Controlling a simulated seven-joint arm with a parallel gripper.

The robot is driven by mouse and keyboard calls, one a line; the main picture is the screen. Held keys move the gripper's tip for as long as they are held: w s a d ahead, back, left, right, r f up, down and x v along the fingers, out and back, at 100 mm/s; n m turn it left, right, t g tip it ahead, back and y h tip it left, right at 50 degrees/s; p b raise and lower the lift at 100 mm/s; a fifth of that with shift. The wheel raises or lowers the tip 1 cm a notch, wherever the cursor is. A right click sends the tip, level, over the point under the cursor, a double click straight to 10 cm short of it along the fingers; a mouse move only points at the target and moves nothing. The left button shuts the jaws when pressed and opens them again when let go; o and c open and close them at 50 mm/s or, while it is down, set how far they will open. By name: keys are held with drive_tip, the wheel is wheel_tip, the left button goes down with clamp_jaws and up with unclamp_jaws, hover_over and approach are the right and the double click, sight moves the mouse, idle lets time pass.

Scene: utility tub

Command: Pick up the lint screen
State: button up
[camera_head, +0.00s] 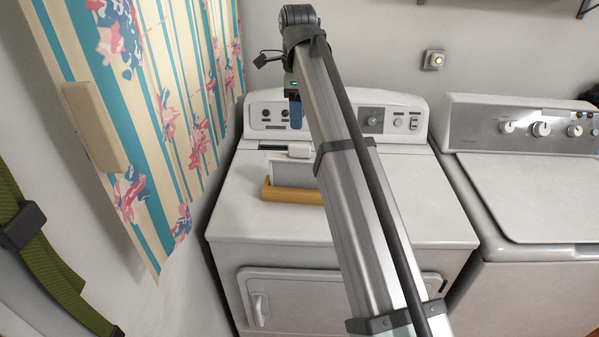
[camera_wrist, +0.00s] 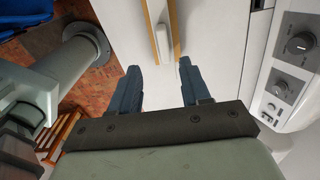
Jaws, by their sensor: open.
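The lint screen (camera_head: 291,172) looks like a pale grey panel with a white grip at its top. It stands in a wooden holder (camera_head: 290,195) on top of the left machine, and my arm covers part of its right side. In the wrist view the screen (camera_wrist: 163,40) shows as a narrow white piece beside the tan wood, ahead of the gap between my fingers. My gripper (camera_wrist: 157,68) is open and empty, with blue fingers apart. In the head view my gripper (camera_head: 295,113) is above and behind the screen, partly hidden by my arm.
The white dryer (camera_head: 265,225) has a control panel at its back edge. A second white machine (camera_head: 530,190) stands close on the right. A striped floral curtain (camera_head: 165,110) hangs at the left. The dryer top in front of the holder is clear.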

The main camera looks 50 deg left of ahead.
hover_over(300, 157)
drive_tip(key=f, duration=0.7)
drive_tip(key=shift+a+f, duration=0.2)
drive_tip(key=shift+w+a+f, duration=0.1)
drive_tip(key=shift+w+f, duration=0.05)
drive_tip(key=shift+f, duration=1.4)
drive_tip(key=shift+w+a+f, duration=0.1)
drive_tip(key=shift+f, duration=1.4)
drive_tip(key=c, duration=0.7)
drive_tip(key=shift+o, duration=0.2)
